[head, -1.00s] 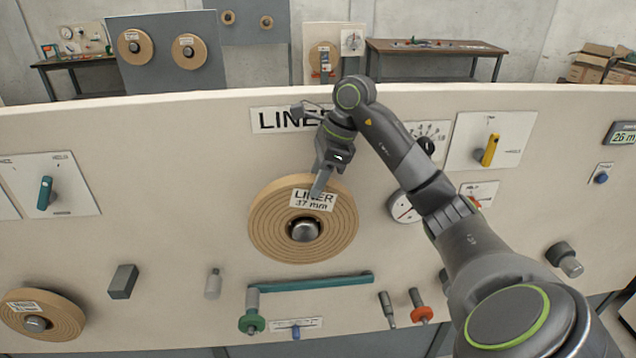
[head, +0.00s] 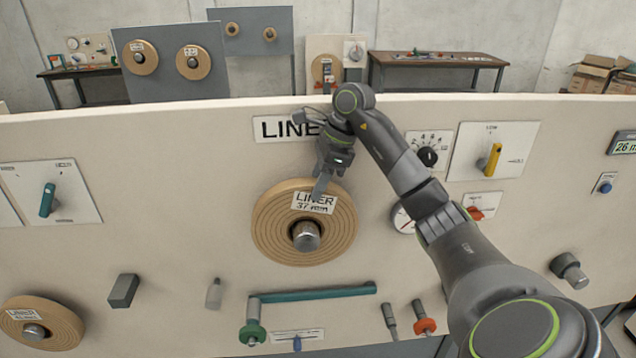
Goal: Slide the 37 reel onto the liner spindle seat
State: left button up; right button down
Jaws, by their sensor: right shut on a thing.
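The 37 reel (head: 276,232) is a tan ring with concentric windings and a label reading "LINER 37 mm". It is around the liner spindle (head: 307,236), whose metal end sticks out through the reel's centre hole. My right gripper (head: 321,187) is shut on the reel's upper rim beside the label. The seat behind the reel is hidden, so I cannot tell whether the reel touches it. The "LINER" sign (head: 283,128) is above, partly covered by my right gripper. My left gripper is out of view.
Another liner reel (head: 62,322) sits on a peg at lower left. A grey block (head: 124,290), a pale peg (head: 214,293) and a teal bar (head: 320,293) are below the reel. Dials and a yellow-handled switch (head: 491,160) are at right, near my right arm.

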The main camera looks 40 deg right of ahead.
jog(key=c, duration=1.1)
grip_release()
jog(key=shift+r, duration=0.1)
jog(key=shift+o, duration=1)
